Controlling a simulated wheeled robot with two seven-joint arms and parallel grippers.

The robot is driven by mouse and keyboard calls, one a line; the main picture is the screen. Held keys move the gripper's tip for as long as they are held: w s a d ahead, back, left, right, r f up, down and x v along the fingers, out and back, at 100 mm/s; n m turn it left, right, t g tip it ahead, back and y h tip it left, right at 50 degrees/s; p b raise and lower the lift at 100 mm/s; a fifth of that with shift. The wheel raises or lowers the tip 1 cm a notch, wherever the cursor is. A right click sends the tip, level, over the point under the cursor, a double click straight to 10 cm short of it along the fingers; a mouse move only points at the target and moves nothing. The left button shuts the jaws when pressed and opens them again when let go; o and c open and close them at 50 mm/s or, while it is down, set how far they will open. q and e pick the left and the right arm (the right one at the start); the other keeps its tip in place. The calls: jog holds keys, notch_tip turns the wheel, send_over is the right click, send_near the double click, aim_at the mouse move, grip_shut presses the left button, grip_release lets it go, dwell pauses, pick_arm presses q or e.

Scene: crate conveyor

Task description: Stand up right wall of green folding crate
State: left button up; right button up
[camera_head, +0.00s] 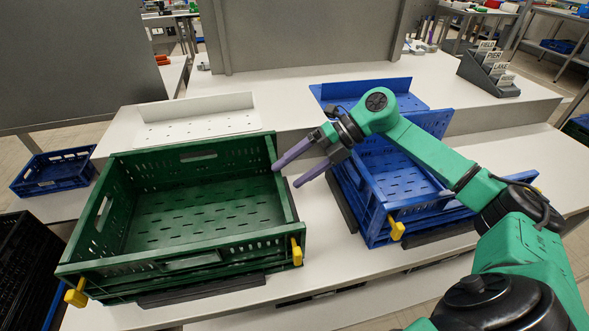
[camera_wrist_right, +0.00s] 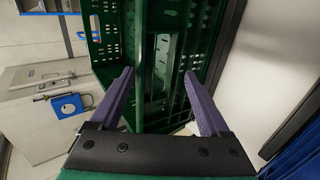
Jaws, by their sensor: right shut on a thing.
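The green folding crate (camera_head: 190,265) stands on the white table at the left, its slotted floor visible. Its back wall (camera_head: 195,155) and left wall (camera_head: 100,205) stand up. Its right wall (camera_head: 291,207) looks upright or nearly so; the exact angle is hard to tell. My right gripper (camera_head: 291,174) is at that wall's top edge, one finger inside the crate and one outside. The right wrist view shows the same gripper (camera_wrist_right: 160,78) with its fingers on either side of the green wall (camera_wrist_right: 150,95). My left gripper is out of view.
A blue crate (camera_head: 400,205) stands to the right, below my right arm. A white tray (camera_head: 197,124) and a blue tray (camera_head: 390,89) lie behind. A small blue crate (camera_head: 52,172) and a black crate (camera_head: 25,255) are at the left. Card holders (camera_head: 488,72) stand back right.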

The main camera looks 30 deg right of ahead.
jog(key=shift+s+d+f, duration=0.1)
jog(key=shift+f, duration=0.25)
jog(key=v, duration=1.4)
jog(key=shift+d+r+b, duration=0.15)
jog(key=shift+r+b, duration=0.2)
jog(key=shift+r, duration=0.1)
